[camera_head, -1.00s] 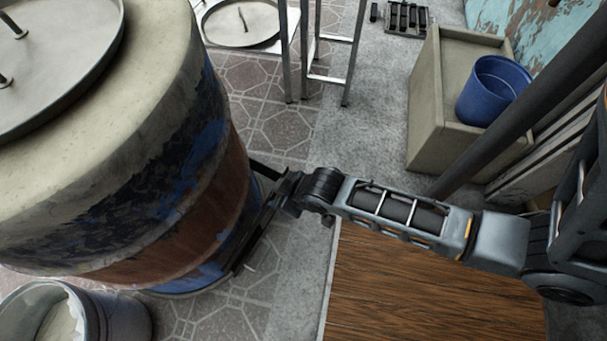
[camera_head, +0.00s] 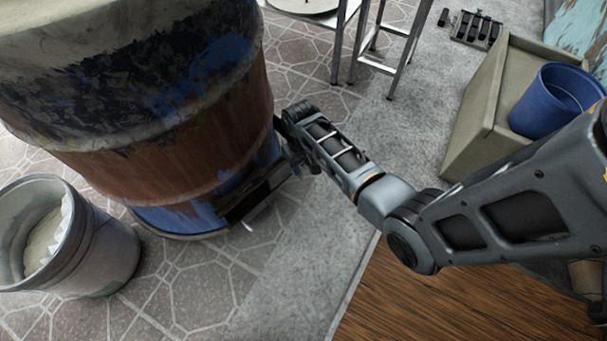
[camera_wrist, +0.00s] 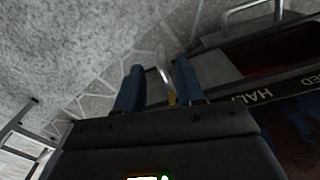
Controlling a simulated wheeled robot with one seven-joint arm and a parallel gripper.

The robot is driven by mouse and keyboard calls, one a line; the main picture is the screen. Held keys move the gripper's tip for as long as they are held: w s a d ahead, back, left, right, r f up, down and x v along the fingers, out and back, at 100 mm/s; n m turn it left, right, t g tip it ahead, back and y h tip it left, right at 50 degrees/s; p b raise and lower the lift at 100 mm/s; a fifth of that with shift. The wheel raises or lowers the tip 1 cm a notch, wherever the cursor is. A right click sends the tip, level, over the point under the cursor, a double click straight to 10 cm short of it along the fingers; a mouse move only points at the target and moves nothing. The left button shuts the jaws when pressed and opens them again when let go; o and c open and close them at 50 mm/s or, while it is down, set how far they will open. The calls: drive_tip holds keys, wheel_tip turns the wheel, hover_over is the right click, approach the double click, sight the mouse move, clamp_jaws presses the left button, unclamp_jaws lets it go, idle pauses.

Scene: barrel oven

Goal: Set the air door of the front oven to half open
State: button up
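The front oven is a barrel (camera_head: 150,160) with worn brown and blue paint at the left of the head view. Low on its right side is the dark air door frame (camera_head: 262,190), with a thin pale bar sticking out below. In the wrist view, a dark rail (camera_wrist: 225,108) carries the upside-down lettering "HALF" and, farther right, a part-cut word ending in "ED". A metal handle (camera_wrist: 245,12) shows above it. My gripper (camera_wrist: 158,72) has its two blue fingers apart. A curved metal piece (camera_wrist: 163,62) appears between them; I cannot tell whether they touch it.
A grey bucket (camera_head: 75,245) stands left of the barrel. A metal stand (camera_head: 385,45) is at the back. A wooden surface (camera_head: 430,300) lies below my arm.

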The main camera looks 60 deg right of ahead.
sight(302, 170)
wheel_tip(302, 170, down, 5)
drive_tip(key=shift+f+b, duration=0.1)
drive_tip(key=shift+b, duration=0.95)
drive_tip(key=shift+c, duration=0.5)
clamp_jaws()
drive_tip(key=shift+d, duration=0.1)
